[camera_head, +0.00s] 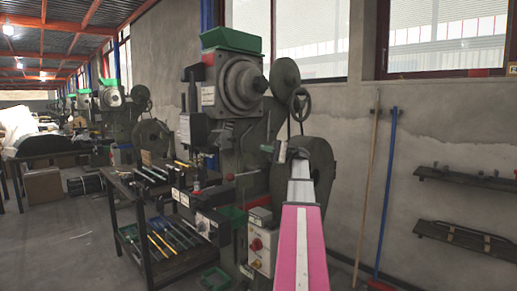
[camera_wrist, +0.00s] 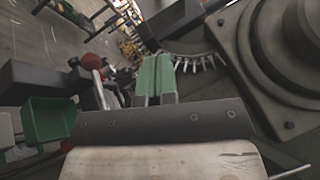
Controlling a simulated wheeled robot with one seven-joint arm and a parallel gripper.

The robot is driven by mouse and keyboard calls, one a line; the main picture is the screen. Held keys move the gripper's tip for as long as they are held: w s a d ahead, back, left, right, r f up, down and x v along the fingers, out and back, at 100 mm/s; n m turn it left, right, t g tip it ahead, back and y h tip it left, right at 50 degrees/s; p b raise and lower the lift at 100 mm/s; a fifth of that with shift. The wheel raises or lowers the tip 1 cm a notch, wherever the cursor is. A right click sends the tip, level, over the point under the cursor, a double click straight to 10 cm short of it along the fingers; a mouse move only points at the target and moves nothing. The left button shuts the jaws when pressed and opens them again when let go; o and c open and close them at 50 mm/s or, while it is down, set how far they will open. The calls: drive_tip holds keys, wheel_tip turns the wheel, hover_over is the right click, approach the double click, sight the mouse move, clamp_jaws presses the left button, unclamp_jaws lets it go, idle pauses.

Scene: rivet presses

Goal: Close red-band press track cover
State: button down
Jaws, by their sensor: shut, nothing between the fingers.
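The press (camera_head: 237,95) with a red band (camera_head: 208,60) at its upper left stands in the middle of the head view. In the wrist view, a curved track (camera_wrist: 197,60) with a row of several small pins lies just beyond the fingertips, and the pins are exposed. I cannot make out the cover clearly. My gripper (camera_wrist: 157,62) has two green fingers close together, shut and empty, pointing at the track. I cannot tell whether they touch it. In the head view, my arm's end reaches in front of the dark wheel at the press's right, and its fingers are hard to see.
A red ball knob (camera_wrist: 91,61) on a lever and a green bin (camera_wrist: 48,118) are left of my gripper. The round press housing (camera_wrist: 285,50) is close on the right. A tool table (camera_head: 160,210) stands left of the press. Two poles (camera_head: 385,190) lean on the wall.

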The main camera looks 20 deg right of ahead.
approach(225, 139)
drive_tip(key=w, duration=0.2)
drive_tip(key=shift+s+a+r, duration=0.25)
drive_tip(key=shift+s+a, duration=0.2)
drive_tip(key=shift+a, duration=0.2)
drive_tip(key=shift+s+a+r, duration=0.3)
drive_tip(key=shift+s+a, duration=0.15)
drive_tip(key=shift+a, duration=0.2)
drive_tip(key=shift+s+a+m+t, duration=0.15)
drive_tip(key=shift+a+m+t, duration=0.15)
drive_tip(key=shift+m+t, duration=0.55)
